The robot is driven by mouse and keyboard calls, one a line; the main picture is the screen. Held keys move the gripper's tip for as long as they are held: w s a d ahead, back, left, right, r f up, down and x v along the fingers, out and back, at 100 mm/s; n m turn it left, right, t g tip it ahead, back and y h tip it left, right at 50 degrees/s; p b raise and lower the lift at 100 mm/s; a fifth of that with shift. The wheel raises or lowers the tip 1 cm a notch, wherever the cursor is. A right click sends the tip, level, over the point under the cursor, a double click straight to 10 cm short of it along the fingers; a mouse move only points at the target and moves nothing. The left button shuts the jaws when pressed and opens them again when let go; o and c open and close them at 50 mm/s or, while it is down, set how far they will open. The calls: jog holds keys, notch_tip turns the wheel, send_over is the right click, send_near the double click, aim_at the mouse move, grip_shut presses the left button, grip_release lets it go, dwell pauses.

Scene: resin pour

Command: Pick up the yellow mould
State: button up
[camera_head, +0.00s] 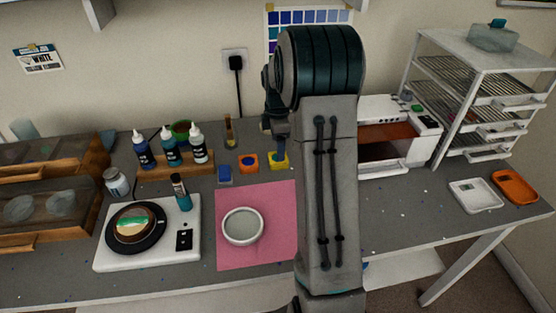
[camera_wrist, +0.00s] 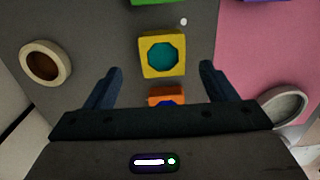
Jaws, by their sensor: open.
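The yellow mould (camera_wrist: 163,73) is a small square block with a teal eight-sided hollow. It lies on the grey worktop, near the middle of the wrist view. In the head view the yellow mould (camera_head: 280,166) sits behind the pink mat, at the right end of a short row of moulds. My gripper (camera_wrist: 161,68) is open and empty, its two fingers spread wide to either side of the mould in the picture. I see no contact, and the height gap is hard to judge. In the head view my arm hides part of the area around the gripper.
An orange mould (camera_head: 248,169) and a blue mould (camera_head: 224,181) stand left of the yellow one. The pink mat (camera_head: 257,254) carries a white bowl (camera_head: 243,240). Bottles (camera_head: 171,154) stand in a wooden rack on the left. An orange-windowed box (camera_head: 392,146) stands on the right.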

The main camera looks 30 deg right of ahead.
notch_tip(320, 180, down, 5)
jog(key=shift+s+r+p, duration=0.15)
jog(key=shift+r+p, duration=0.05)
jog(key=shift+p, duration=0.25)
jog(key=c, duration=1.1)
jog(key=shift+o, duration=0.2)
notch_tip(320, 180, up, 10)
jog(key=b, duration=0.1)
jog(key=o, duration=0.4)
jog(key=c, duration=0.4)
jog(key=shift+o, duration=0.2)
